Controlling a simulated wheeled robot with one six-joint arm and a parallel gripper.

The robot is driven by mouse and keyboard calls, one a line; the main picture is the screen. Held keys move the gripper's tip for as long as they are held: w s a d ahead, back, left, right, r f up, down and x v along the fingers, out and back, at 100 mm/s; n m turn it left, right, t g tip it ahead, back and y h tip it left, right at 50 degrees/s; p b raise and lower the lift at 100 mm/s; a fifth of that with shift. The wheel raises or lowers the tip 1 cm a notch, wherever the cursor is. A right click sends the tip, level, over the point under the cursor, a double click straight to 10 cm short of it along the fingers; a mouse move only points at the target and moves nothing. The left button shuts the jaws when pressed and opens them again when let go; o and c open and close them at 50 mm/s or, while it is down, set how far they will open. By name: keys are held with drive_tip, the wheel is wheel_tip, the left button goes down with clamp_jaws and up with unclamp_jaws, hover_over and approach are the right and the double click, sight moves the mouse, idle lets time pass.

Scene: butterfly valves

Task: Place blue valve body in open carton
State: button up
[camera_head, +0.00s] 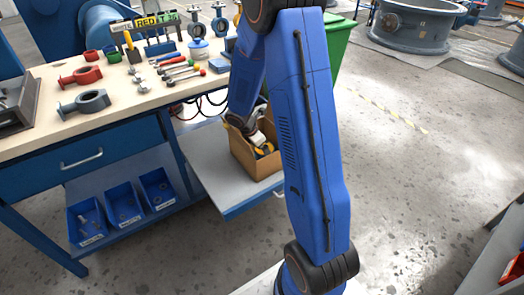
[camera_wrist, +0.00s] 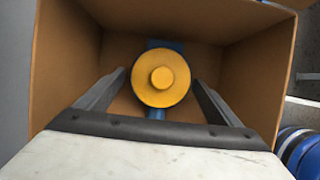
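The open carton (camera_head: 243,156) stands on a grey lower shelf, partly hidden behind my arm. Its brown walls (camera_wrist: 62,70) surround the wrist view. The blue valve body (camera_wrist: 157,113) is inside the carton, seen end-on behind its round yellow disc (camera_wrist: 161,78). Only small blue parts show above and below the disc. My gripper (camera_wrist: 160,76) reaches into the carton, with one dark finger on each side of the disc. The fingers stand apart, with narrow gaps to the disc. Whether the body rests on the carton floor is hidden.
The workbench (camera_head: 125,100) holds grey and red valve parts, hand tools and small valves. Blue bins (camera_head: 123,203) sit on its lower shelf. A green container (camera_head: 333,48) stands behind my arm. The floor to the right is largely clear.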

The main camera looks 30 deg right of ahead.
drive_tip(key=shift+r, duration=0.15)
drive_tip(key=v, duration=1.2)
drive_tip(key=s+a+r+m+t+y, duration=0.1)
drive_tip(key=s+a+r+m, duration=0.2)
drive_tip(key=s+r+m, duration=0.3)
drive_tip(key=s+a+r+m+t+y, duration=0.1)
drive_tip(key=s+a+r+m, duration=0.2)
drive_tip(key=s+r, duration=0.45)
drive_tip(key=s+a+r+m+t+y, duration=0.1)
drive_tip(key=s+a+r+m, duration=0.1)
drive_tip(key=s, duration=0.6)
drive_tip(key=s+a+r+m+t+y, duration=0.1)
drive_tip(key=s+a+r+m, duration=0.1)
drive_tip(key=s+a+m, duration=0.2)
drive_tip(key=shift+s+m+t, duration=0.3)
drive_tip(key=shift+s+m, duration=1.4)
drive_tip(key=shift+s, duration=0.5)
